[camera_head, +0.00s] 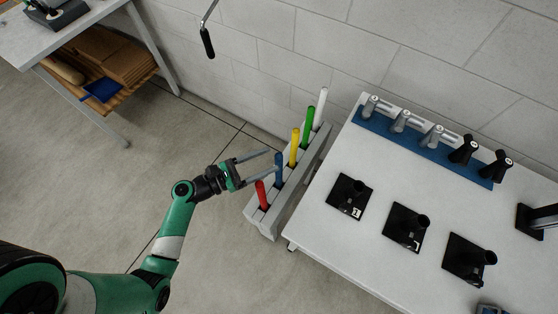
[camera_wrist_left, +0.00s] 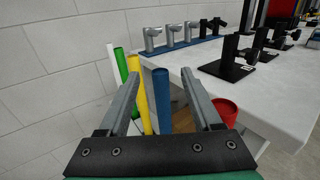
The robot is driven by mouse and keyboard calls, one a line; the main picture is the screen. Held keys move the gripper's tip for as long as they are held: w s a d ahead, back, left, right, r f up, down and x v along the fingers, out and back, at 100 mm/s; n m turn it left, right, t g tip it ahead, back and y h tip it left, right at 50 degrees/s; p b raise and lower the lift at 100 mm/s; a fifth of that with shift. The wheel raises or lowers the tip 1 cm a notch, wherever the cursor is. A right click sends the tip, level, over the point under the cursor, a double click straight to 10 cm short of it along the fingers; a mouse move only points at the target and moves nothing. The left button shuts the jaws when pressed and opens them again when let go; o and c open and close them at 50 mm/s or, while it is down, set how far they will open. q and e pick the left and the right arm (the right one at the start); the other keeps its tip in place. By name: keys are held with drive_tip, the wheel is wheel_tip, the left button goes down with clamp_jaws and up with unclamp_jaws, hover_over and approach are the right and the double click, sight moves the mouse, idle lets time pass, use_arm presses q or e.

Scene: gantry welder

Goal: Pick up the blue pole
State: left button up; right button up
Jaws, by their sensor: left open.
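The blue pole (camera_head: 278,167) stands upright in a grey rack (camera_head: 283,208), between the red pole (camera_head: 261,194) and the yellow pole (camera_head: 294,147). My left gripper (camera_head: 264,165) is open, its fingers pointing toward the blue pole. In the left wrist view the blue pole (camera_wrist_left: 161,100) shows between the two open fingers (camera_wrist_left: 165,88), with the yellow pole (camera_wrist_left: 139,88) partly between them too. I cannot tell whether the blue pole is within the fingers' reach. My right gripper is not in view.
The green pole (camera_head: 308,122) and white pole (camera_head: 320,107) stand farther along the rack. A white table (camera_head: 330,235) with black stands (camera_head: 403,226) and a blue tool strip (camera_head: 430,150) is right of it. A wall is behind. Open floor lies left of the rack.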

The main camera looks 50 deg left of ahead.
use_arm(q)
wheel_tip(320, 180, down, 6)
drive_tip(key=b, duration=0.4)
drive_tip(key=p+x, duration=0.1)
drive_tip(key=x, duration=0.6)
drive_tip(key=shift+w+r, duration=0.25)
drive_tip(key=shift+w, duration=0.1)
clamp_jaws()
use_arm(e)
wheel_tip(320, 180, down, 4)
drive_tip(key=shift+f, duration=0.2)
